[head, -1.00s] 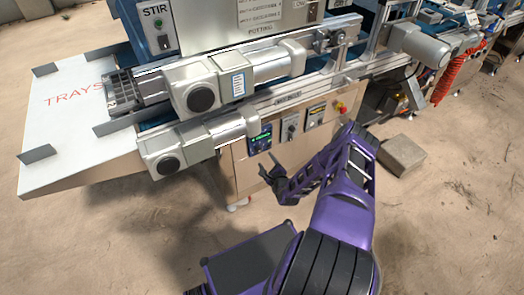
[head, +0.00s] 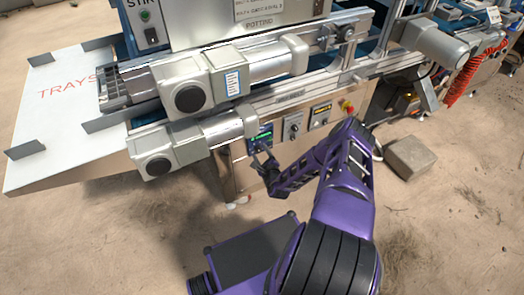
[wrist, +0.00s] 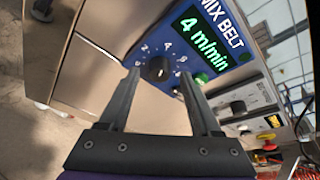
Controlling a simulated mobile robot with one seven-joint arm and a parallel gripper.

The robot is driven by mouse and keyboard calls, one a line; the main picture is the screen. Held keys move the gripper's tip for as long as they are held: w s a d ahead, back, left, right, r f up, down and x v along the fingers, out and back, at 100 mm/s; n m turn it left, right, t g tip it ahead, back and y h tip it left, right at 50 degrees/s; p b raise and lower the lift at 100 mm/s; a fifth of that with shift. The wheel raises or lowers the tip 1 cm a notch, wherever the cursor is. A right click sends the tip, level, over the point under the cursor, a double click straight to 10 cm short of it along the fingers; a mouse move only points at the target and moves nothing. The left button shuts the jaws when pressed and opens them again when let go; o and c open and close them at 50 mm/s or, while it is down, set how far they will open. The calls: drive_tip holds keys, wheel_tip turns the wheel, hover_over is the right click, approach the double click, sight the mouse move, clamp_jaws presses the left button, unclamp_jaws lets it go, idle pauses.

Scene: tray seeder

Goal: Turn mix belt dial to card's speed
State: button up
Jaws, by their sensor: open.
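The blue mix belt panel (wrist: 205,20) has a lit green display (wrist: 202,42) reading 4 m/min. Its black dial (wrist: 157,69) sits in a ring of white numbers; a small light mark shows on the knob. A green button (wrist: 201,78) is beside the dial. My gripper (wrist: 160,78) is open, with one finger at each side of the dial in the wrist view; I cannot tell whether they touch it. In the head view the gripper (head: 262,160) is at the lower part of the panel (head: 260,138) and hides some of it.
Other control panels with a dark knob (head: 293,128) and an amber display (head: 320,115) are right of the blue one. A red and yellow stop button (head: 347,106) is further right. The motor housings (head: 200,135) jut out above left. A stone block (head: 408,157) lies on the floor.

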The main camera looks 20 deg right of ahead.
drive_tip(key=shift+w+f, duration=0.15)
drive_tip(key=shift+w, duration=0.35)
clamp_jaws()
